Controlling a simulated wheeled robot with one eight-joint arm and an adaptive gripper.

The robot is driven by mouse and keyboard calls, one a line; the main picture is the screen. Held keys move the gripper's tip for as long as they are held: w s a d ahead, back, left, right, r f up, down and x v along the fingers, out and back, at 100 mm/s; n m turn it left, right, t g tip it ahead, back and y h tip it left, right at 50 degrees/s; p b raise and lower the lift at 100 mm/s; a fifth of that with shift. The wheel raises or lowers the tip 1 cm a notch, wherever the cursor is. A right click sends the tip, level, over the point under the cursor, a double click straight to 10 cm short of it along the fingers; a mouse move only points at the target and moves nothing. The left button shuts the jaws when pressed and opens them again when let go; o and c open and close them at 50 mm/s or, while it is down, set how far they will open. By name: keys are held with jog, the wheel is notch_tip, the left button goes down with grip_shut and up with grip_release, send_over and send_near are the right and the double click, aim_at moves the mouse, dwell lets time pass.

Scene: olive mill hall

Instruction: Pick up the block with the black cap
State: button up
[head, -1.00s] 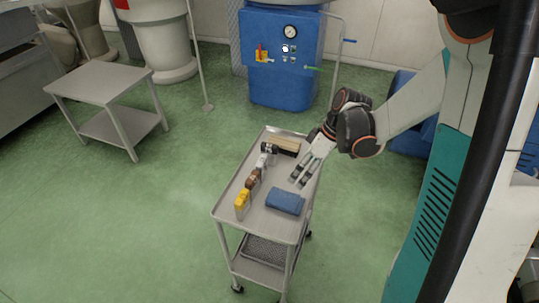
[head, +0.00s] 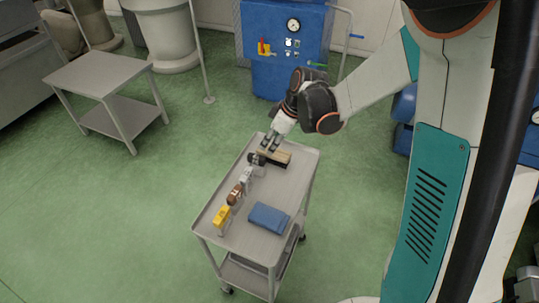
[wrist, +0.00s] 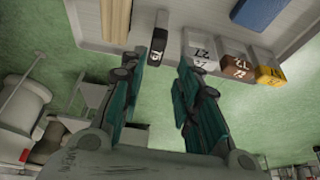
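The block with the black cap (head: 256,159) stands on the grey cart at the far end of a row of blocks, close to the left edge. In the wrist view this block (wrist: 159,46) shows its dark body and a pale label with a number, just ahead of the left finger's tip. My gripper (head: 270,143) is above the far end of the cart, close to the block. In the wrist view my gripper (wrist: 167,68) is open, with nothing between its two fingers. In the head view the fingers are small, and contact cannot be told.
A white block (wrist: 200,50), a brown block (wrist: 237,67) and a yellow block (wrist: 269,76) continue the row. A wooden-topped brush-like item (head: 274,158) lies beside the black-capped block. A folded blue cloth (head: 269,217) lies on the near part of the cart (head: 243,239).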

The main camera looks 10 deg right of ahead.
aim_at(259, 157)
jog(key=b+x, duration=0.2)
jog(key=x, duration=0.6)
jog(key=shift+w+a+b, duration=0.1)
jog(key=shift+b, duration=0.2)
jog(key=shift+b+x, duration=1.3)
jog(key=shift+x, duration=1.55)
jog(key=shift+w+a+r, duration=0.1)
jog(key=shift+w+r, duration=0.05)
jog(key=shift+w, duration=0.05)
grip_shut()
